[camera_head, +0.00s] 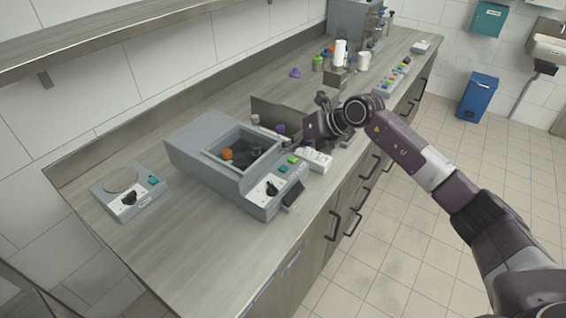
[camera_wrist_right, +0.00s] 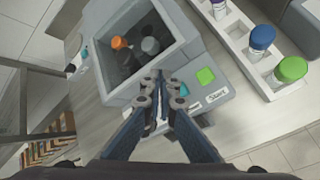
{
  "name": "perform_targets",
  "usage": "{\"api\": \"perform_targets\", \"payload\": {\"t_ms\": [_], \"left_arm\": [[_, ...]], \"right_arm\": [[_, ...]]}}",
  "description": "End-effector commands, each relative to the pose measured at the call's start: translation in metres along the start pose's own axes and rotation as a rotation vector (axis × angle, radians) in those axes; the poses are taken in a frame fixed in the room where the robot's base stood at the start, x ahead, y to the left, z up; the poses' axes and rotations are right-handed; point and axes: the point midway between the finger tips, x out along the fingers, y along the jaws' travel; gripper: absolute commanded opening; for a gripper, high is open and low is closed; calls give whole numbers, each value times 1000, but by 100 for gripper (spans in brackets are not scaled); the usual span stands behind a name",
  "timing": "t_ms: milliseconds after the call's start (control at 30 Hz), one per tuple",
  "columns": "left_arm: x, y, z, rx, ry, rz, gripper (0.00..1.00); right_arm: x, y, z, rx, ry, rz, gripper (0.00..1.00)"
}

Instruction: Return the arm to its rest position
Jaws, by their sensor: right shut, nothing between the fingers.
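My right arm (camera_head: 410,150) reaches in from the lower right over the front edge of the counter. My right gripper is at its end, beside the grey machine (camera_head: 195,150), and its fingers are hard to make out in the head view. In the right wrist view the right gripper (camera_wrist_right: 158,82) is shut and empty, its fingertips in front of the machine's open well (camera_wrist_right: 185,48). An orange-capped item (camera_wrist_right: 121,43) and dark items lie in the well. Green and teal buttons (camera_wrist_right: 206,76) sit beside the fingers. My left gripper is in neither view.
A white rack (camera_wrist_right: 232,38) with blue- and green-capped containers stands close to the gripper's right. A small device with a round plate (camera_head: 122,180) sits at the counter's left. Bottles and a steel machine stand farther back. The floor in front of the counter (camera_head: 380,255) is clear.

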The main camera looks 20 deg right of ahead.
Motion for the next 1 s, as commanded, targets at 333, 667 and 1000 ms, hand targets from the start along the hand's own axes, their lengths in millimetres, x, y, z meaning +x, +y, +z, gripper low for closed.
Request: {"api": "perform_targets", "payload": {"t_ms": [333,667,1000], "left_arm": [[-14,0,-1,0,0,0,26],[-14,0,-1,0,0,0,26],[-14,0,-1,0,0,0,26]], "right_arm": [[-14,10,10,-1,0,0,0],[-13,11,10,0,-1,4,0],[-3,154,-11,182,-182,518,0]]}}
